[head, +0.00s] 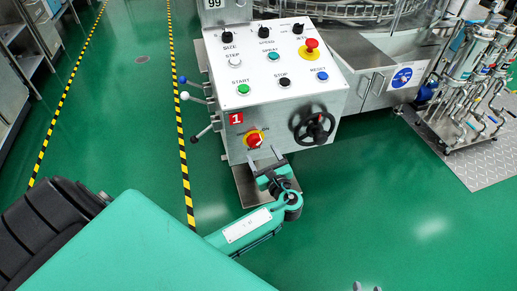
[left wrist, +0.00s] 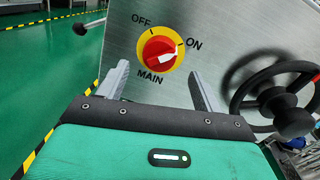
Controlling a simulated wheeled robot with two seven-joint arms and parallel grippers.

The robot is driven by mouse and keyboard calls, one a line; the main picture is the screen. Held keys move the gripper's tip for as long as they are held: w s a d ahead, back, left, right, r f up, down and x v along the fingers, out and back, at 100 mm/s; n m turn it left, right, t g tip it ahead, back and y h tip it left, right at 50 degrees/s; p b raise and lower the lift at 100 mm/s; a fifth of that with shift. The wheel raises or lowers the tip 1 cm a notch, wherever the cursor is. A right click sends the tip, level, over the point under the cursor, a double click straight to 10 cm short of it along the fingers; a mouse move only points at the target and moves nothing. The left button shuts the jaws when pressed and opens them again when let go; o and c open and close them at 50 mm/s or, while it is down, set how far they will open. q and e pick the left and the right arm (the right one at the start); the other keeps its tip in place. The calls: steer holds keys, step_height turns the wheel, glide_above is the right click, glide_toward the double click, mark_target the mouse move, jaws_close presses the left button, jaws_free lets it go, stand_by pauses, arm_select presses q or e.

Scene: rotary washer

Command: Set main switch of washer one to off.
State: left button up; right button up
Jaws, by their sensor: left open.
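The washer one main switch (head: 254,139) is a red knob on a yellow disc, low on the steel control box beside a red "1" label (head: 236,118). In the left wrist view the main switch (left wrist: 158,52) has its white pointer towards ON, at the right; OFF is at the upper left. My left gripper (head: 266,155) is open and empty just below the knob. In the left wrist view its fingers (left wrist: 159,75) stand apart on either side below the disc, not around the knob. Two fingertips of my right gripper (head: 367,287) show apart at the bottom edge.
A black handwheel (head: 314,128) sits right of the switch. Levers (head: 197,97) stick out from the box's left side. The top panel (head: 272,62) carries buttons, knobs and a red emergency stop (head: 308,47). Pipework (head: 470,85) stands at right. Green floor (head: 400,200) in front is clear.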

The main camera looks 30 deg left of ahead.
mark_target(257, 146)
arm_select(q)
steer(key=shift+x, duration=2.35)
steer(key=c, duration=1)
